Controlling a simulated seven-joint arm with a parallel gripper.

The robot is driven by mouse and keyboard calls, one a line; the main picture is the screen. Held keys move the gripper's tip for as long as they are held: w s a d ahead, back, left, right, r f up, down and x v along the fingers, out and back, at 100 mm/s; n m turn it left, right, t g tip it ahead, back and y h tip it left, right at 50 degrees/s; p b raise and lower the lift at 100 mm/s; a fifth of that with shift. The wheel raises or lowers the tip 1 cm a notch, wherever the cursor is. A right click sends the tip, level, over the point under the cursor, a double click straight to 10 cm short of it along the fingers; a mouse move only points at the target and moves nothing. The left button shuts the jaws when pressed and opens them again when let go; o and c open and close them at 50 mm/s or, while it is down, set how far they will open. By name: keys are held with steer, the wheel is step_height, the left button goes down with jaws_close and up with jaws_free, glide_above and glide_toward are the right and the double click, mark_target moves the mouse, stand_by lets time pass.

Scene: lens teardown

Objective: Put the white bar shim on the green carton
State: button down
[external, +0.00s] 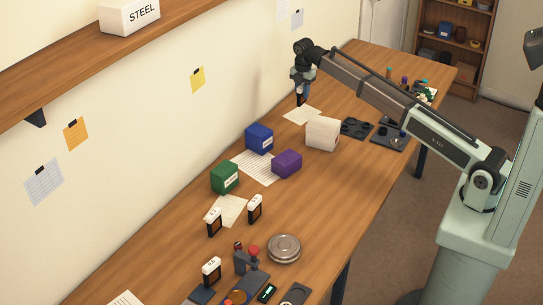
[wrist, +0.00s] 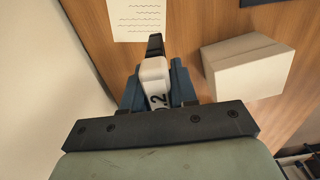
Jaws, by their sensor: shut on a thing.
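My gripper (external: 301,91) is at the far part of the bench, above a paper sheet and beyond the cartons. It is shut on a white-and-black piece (wrist: 155,78) with a dark 2 on its white part and a black end pointing away from me. I cannot tell whether this piece is the white bar shim; no plain white bar shows clearly elsewhere. The green carton (external: 225,177) stands on the bench left of centre in the external view, well away from my gripper. Its top looks bare.
A white carton (external: 322,133), a blue carton (external: 259,138) and a purple carton (external: 287,163) stand between my gripper and the green carton. White-topped black pieces (external: 214,222) stand nearer, by a round metal tin (external: 284,248). Dark trays (external: 390,136) lie right. The wall runs along the bench.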

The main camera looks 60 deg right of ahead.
steer(key=w+a+r+n, duration=0.1)
steer(key=a+r+n, duration=0.1)
steer(key=a, duration=1.4)
steer(key=w+a+r+n, duration=0.1)
steer(key=a+r+n, duration=0.1)
steer(key=a, duration=1.5)
step_height(320, 180, up, 5)
steer(key=m, duration=0.4)
glide_above(224, 168)
steer(key=shift+f, duration=4.9)
steer(key=shift+f, duration=0.1)
steer(key=c, duration=0.9)
jaws_free()
